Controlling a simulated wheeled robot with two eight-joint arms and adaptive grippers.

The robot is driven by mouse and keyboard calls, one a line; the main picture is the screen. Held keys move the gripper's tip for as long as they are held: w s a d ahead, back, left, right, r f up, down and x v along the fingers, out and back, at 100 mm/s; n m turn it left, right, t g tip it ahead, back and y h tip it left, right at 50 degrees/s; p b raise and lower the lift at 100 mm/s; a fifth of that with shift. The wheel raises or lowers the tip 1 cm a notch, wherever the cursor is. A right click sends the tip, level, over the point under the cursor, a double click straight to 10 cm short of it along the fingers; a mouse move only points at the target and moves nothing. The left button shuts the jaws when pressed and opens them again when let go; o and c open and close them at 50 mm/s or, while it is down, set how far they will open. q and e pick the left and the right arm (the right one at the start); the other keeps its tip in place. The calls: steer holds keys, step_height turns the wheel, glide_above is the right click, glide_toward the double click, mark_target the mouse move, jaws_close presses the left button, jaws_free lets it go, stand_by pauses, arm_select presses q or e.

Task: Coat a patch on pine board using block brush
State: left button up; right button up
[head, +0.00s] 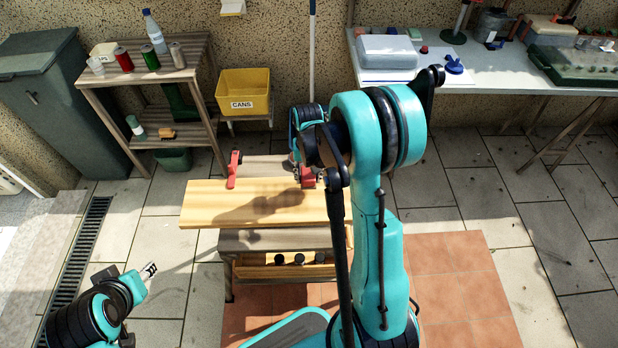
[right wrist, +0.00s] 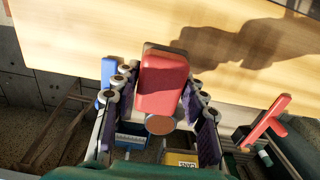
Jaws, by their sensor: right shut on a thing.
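The pine board (head: 225,205) lies flat across a low wooden bench. It fills the upper part of the right wrist view (right wrist: 90,35), with arm shadows across it and no distinct coated patch that I can make out. My right gripper (right wrist: 160,90) is shut on the block brush (right wrist: 163,80), a red block with a dark edge toward the board. The brush is at the board in the picture; I cannot tell whether it touches.
A crate (head: 285,268) sits under the board. A shelf (head: 150,75), yellow CANS bin (head: 244,90) and side table (head: 480,75) stand behind. Tiled floor is open at right.

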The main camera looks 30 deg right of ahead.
steer(key=shift+r+p, duration=0.75)
steer(key=shift+r, duration=0.6)
steer(key=shift+a, duration=0.15)
